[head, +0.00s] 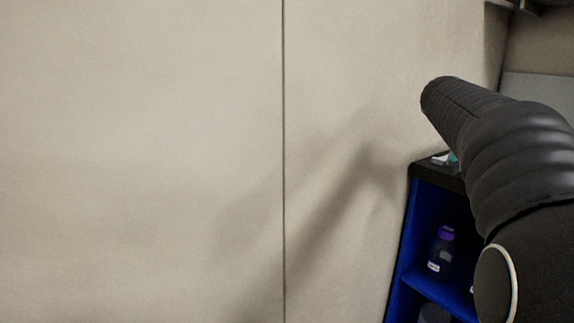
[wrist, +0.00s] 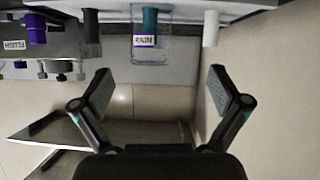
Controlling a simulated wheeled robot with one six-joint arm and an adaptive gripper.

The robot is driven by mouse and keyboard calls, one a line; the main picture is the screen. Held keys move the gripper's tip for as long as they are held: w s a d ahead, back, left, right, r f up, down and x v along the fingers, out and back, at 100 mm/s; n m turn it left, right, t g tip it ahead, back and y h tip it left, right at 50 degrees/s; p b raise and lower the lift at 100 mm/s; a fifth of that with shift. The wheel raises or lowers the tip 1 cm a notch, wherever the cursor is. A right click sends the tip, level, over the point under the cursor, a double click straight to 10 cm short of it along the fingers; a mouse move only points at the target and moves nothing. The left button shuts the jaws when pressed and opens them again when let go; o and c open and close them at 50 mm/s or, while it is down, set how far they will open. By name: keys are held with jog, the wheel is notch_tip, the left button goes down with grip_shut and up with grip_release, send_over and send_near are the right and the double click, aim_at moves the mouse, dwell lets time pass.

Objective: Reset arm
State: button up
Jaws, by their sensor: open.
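My gripper (wrist: 158,95) shows in the wrist view with its two fingers spread wide apart. It is open and nothing is between the fingers. In the head view my dark arm rises along the right side, and the gripper itself cannot be seen there.
In the wrist view, a teal-capped bottle (wrist: 150,40) with a purple-edged label, a white cylinder (wrist: 210,28) and a purple cap (wrist: 36,28) are along the top. In the head view, a blue-lined shelf (head: 408,268) holds a purple-capped bottle (head: 441,250). A plain beige wall (head: 140,160) fills the left.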

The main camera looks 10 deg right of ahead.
jog(key=s+a+f+n+y, duration=0.3)
jog(key=s+a+f, duration=0.3)
jog(key=a, duration=0.3)
jog(key=s+a+f+n+y, duration=0.3)
jog(key=s+a+f, duration=0.2)
jog(key=a, duration=0.5)
jog(key=s+a+f+n+y, duration=0.2)
jog(key=s+a+f, duration=0.4)
jog(key=a, duration=0.3)
jog(key=shift+s+a+f+n+t+y, duration=0.15)
jog(key=shift+s+f+n+t+y, duration=0.25)
jog(key=shift+f+n, duration=0.4)
jog(key=s+a+f+n+y, duration=0.1)
jog(key=s+a+f, duration=0.3)
jog(key=f, duration=0.1)
jog(key=s+a+f+n+y, duration=0.1)
jog(key=s+a+f, duration=0.1)
jog(key=s, duration=0.1)
jog(key=shift+a+f+n+g+y, duration=0.15)
jog(key=shift+f+n+g+y, duration=0.1)
jog(key=shift+n+g+y, duration=0.05)
jog(key=shift+c, duration=0.2)
